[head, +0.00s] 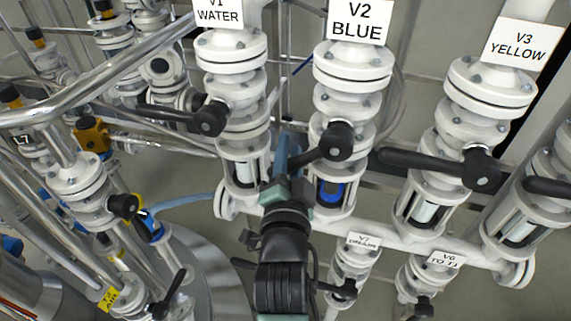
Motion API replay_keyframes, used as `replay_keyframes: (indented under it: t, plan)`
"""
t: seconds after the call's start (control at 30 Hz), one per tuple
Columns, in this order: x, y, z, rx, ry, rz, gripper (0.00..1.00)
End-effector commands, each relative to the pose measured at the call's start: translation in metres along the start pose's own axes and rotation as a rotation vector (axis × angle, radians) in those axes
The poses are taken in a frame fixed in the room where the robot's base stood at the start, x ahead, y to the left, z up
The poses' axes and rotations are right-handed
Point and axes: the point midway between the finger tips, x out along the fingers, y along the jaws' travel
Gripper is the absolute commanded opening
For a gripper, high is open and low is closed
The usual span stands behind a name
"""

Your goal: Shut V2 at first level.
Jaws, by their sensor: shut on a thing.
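Valve V2 (353,62) is a white flanged valve in the upper middle, under a sign (358,22) reading "V2 BLUE". Its black lever handle (318,155) runs from the hub left and slightly down, across the pipe. My gripper (288,160) is shut on the outer end of this V2 handle, left of the hub. The gripped end is partly hidden by the fingers. The sight glass (331,190) below V2 shows blue.
Valve V1 (232,50) stands left and valve V3 (492,85) right; their black levers point left. The V3 lever (425,160) reaches close to V2's pipe. V7 (350,262) and V6 (432,272) sit below the white manifold. A metal railing (110,72) crosses the left.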

Motion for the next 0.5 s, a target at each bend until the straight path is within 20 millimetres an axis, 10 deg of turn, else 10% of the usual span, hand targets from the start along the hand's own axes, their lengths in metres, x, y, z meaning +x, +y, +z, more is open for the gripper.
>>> replay_keyframes:
  t: [0.43, 0.47, 0.5]
  plan:
    - [-0.0001, -0.0156, -0.0056, 0.07, 0.014, -0.037, 0.0]
    - [-0.0001, -0.0155, -0.0056, 0.069, 0.014, -0.037, 0.3]
    - [-0.0001, -0.0152, -0.0056, 0.069, 0.014, -0.036, 0.38]
